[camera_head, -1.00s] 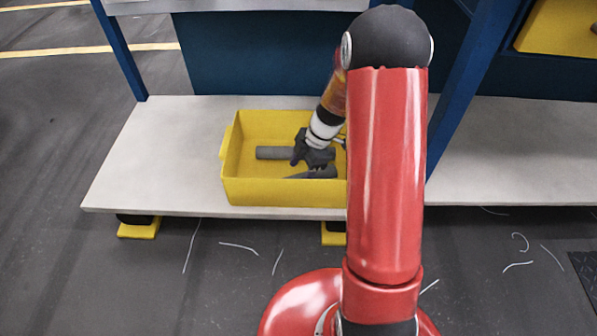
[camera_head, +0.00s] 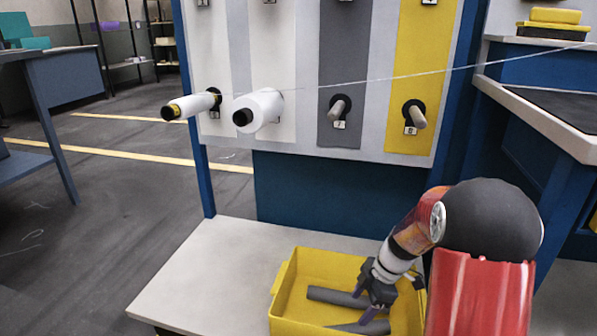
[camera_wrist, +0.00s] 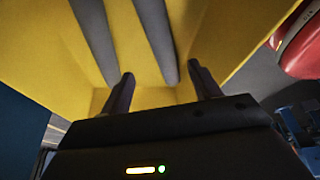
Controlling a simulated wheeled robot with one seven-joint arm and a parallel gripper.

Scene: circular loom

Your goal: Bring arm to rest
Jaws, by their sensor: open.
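My gripper (camera_head: 364,304) is over or inside the yellow bin (camera_head: 283,288), pointing down at it. Its two fingers stand apart in the wrist view (camera_wrist: 160,78), with nothing held between them. Two dark grey tubes lie in the bin. One tube (camera_head: 330,296) lies close to the fingers, and the other tube (camera_head: 345,328) lies nearer the front wall. Both tubes show beyond the fingertips in the wrist view, a left one (camera_wrist: 95,38) and a right one (camera_wrist: 157,38). My red arm hides the bin's right side.
The bin stands on a pale low shelf (camera_head: 205,270). Above it is a peg panel (camera_head: 300,60) with white spools (camera_head: 262,108) on the left and bare pegs (camera_head: 419,117) on the right. A thin thread crosses the panel. Open floor lies to the left.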

